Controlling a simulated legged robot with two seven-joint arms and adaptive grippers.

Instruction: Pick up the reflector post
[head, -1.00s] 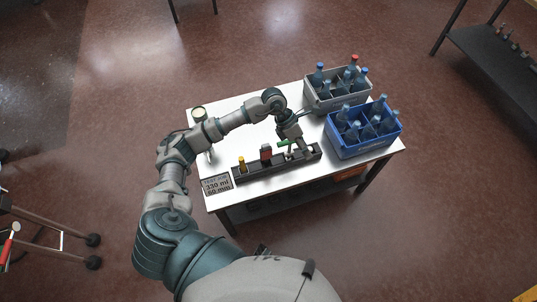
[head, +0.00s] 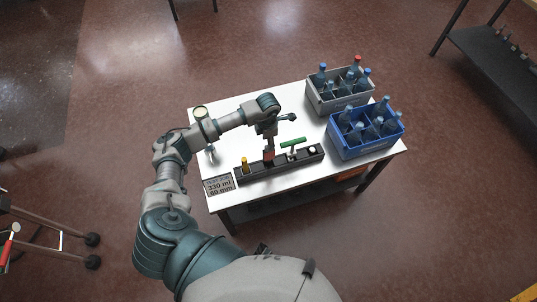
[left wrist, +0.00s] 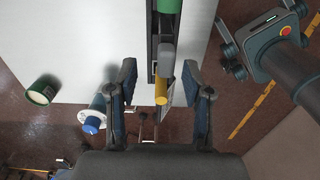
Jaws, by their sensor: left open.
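The reflector post, a small upright piece with a red face (head: 268,156), stands in a dark rack (head: 247,175) on the white table. A grey block (left wrist: 167,58) between the green and yellow pieces in the left wrist view looks like its top. My left gripper (head: 268,138) hangs just above the post, partly covering it in the head view. In the left wrist view my left gripper (left wrist: 160,72) is open, its fingers apart on either side of the rack line, holding nothing.
The rack also holds a yellow piece (head: 245,165), a green T-handle (head: 293,143) and a white-topped piece (head: 312,150). A grey crate (head: 325,106) and a blue crate (head: 365,149) of bottles stand at the right.

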